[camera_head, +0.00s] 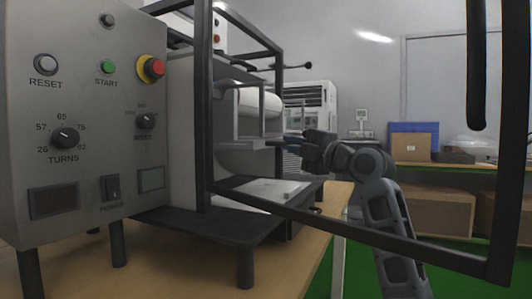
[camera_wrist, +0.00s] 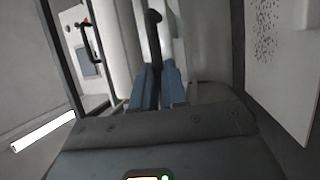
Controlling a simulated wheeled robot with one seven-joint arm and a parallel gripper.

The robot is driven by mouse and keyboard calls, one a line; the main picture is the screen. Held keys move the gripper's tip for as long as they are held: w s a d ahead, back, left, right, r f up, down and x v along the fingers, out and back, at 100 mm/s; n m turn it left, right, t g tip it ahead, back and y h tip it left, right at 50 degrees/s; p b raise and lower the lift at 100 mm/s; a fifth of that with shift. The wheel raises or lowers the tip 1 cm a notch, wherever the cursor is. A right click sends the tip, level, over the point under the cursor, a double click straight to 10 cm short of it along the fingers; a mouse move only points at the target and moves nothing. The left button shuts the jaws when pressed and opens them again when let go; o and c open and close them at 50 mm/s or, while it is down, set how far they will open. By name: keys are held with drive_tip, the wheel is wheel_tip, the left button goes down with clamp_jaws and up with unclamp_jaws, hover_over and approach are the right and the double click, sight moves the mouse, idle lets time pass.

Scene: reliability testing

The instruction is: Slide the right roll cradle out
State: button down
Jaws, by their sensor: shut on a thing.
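The test machine (camera_head: 85,130) stands at the left, its dark-framed door (camera_head: 345,228) swung open toward the right. Inside is a grey roll cradle (camera_head: 249,128) beside white rolls (camera_head: 262,101). My gripper (camera_head: 290,139) reaches in from the right at the cradle's right side. In the wrist view the blue fingers of my gripper (camera_wrist: 158,78) are closed around a dark handle (camera_wrist: 153,30) on a pale upright part. The grasp itself is too small to make out in the head view.
A wooden table (camera_head: 290,255) carries the machine. At the right, a shelf holds cardboard boxes (camera_head: 435,212) and a blue bin (camera_head: 413,127). Floor by my arm is green.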

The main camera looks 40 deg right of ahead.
drive_tip(key=s+d+b, duration=0.2)
drive_tip(key=s+d, duration=0.1)
drive_tip(key=s, duration=0.7)
drive_tip(key=shift+s+d, duration=0.3)
drive_tip(key=shift+d, duration=0.1)
drive_tip(key=c, duration=1.2)
unclamp_jaws()
drive_tip(key=shift+o, duration=0.2)
drive_tip(key=shift+s, duration=0.1)
drive_tip(key=s+f, duration=0.1)
drive_tip(key=s, duration=0.6)
drive_tip(key=shift+s+a+f+p, duration=0.2)
drive_tip(key=shift+p, duration=0.15)
